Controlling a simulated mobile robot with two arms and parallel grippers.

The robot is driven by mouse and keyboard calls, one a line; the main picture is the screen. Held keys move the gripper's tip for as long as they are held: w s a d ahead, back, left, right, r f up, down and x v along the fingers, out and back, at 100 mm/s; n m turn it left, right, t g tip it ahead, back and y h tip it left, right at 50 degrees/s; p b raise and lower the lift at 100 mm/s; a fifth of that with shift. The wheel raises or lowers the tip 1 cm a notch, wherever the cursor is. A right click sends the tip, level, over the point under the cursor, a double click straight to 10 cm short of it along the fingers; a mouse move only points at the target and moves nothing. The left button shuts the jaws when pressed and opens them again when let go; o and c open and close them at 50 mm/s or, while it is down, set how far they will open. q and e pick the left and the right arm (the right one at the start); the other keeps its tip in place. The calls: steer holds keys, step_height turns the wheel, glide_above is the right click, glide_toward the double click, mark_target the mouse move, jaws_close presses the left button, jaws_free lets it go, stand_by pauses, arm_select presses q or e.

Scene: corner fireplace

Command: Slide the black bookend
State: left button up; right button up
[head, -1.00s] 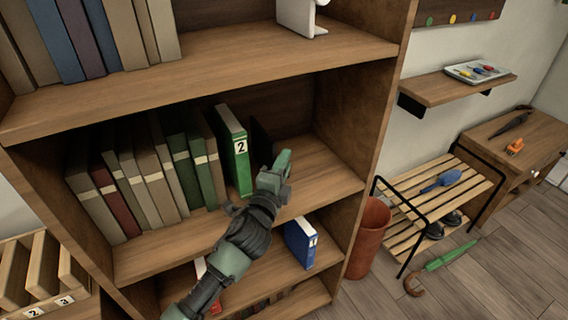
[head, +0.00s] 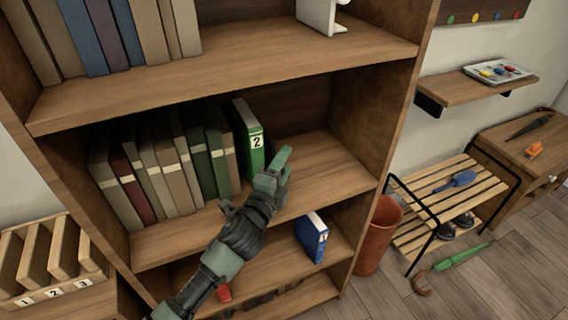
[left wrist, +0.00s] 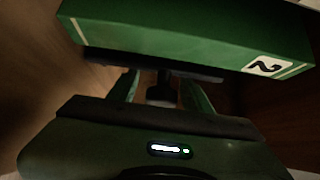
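A green binder labelled 2 (head: 254,143) stands at the right end of a row of books on the middle shelf. My left gripper (head: 274,172) reaches in just right of the binder, over the shelf board. In the left wrist view, the black bookend (left wrist: 150,63) shows as a dark flat strip along the side of the green binder (left wrist: 190,35). The fingers of my left gripper (left wrist: 160,92) are spread apart, close to the bookend; contact is unclear. In the head view I cannot make out the bookend behind my gripper. My right gripper is not in view.
The middle shelf board (head: 330,170) is bare to the right of my gripper, up to the side wall. A blue binder (head: 312,237) stands on the shelf below. A brown bin (head: 378,238) and a slatted rack (head: 450,195) stand right of the bookcase.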

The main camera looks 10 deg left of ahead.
arm_select(q)
steer(key=s, duration=0.5)
steer(key=s+a, duration=0.1)
steer(key=s, duration=0.1)
steer(key=shift+s+a+b, duration=0.1)
steer(key=shift+s+b, duration=0.3)
